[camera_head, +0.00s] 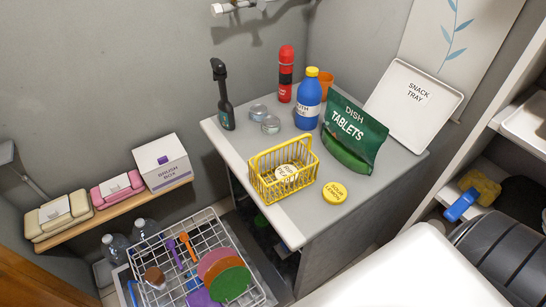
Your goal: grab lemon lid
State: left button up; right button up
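A round yellow lid (335,191) with small dark lettering lies flat on the grey counter, right of the yellow wire basket (268,187). The lettering is too small to read surely, but its colour fits the lemon lid. Another round, pale lid or disc (287,171) with dark lettering sits inside the basket, partly behind its bars. Neither of my grippers shows in the head view, so nothing is seen touching the yellow lid.
A green dish tablets pouch (352,138) stands behind the lid, with a snack tray (413,103) leaning behind it. Counter to the lid's right is clear. A dish rack (166,235) is lower left.

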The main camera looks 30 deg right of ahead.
aim_at(333, 193)
jog(key=z, duration=1.5)
